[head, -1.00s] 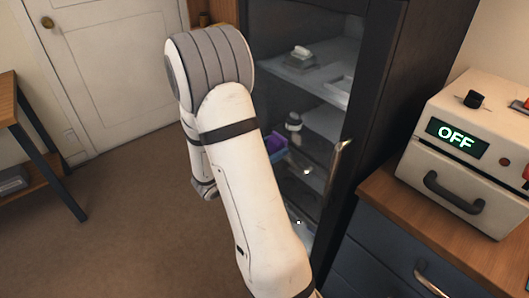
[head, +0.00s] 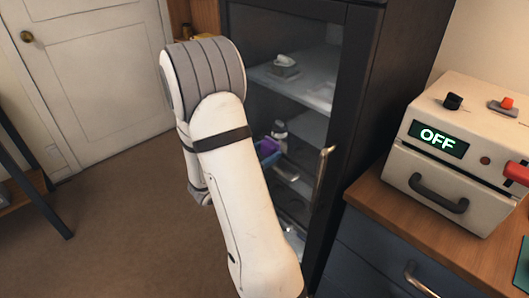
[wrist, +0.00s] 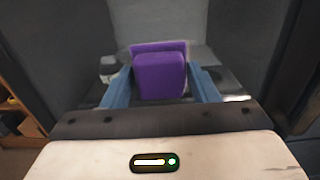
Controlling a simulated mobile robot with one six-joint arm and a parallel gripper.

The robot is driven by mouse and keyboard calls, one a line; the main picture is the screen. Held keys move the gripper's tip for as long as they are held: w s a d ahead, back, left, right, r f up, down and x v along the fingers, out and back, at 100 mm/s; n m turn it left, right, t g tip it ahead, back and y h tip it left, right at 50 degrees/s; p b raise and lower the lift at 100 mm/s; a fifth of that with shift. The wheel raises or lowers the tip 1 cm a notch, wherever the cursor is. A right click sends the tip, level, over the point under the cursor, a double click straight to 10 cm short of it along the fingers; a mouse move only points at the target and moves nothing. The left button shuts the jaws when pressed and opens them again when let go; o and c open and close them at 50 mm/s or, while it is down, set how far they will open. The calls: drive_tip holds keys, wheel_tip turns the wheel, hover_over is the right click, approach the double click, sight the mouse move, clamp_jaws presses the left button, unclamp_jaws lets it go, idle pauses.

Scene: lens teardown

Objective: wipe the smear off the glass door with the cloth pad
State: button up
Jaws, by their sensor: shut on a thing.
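My gripper (wrist: 161,88) shows in the wrist view with its blue fingers shut on the purple cloth pad (wrist: 160,76). I cannot make out the smear clearly.
Shelves behind the glass hold several small items. A wooden-topped drawer cabinet (head: 375,190) stands at right, bearing a cream machine (head: 465,150) reading OFF. A white door (head: 90,70) is at the back left. The brown carpet (head: 120,230) at left is clear.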

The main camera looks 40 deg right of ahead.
sight(288, 150)
drive_tip(key=shift+d, duration=0.95)
drive_tip(key=shift+s+d, duration=0.2)
drive_tip(key=shift+s, duration=1.75)
drive_tip(key=shift+w+a, duration=0.2)
drive_tip(key=shift+w, duration=1.85)
drive_tip(key=shift+a, duration=0.1)
drive_tip(key=shift+s+a, duration=0.15)
drive_tip(key=shift+a, duration=1.3)
drive_tip(key=shift+s+a, duration=0.15)
drive_tip(key=shift+a, duration=1.3)
drive_tip(key=shift+s+a, duration=0.1)
drive_tip(key=shift+a, duration=1.4)
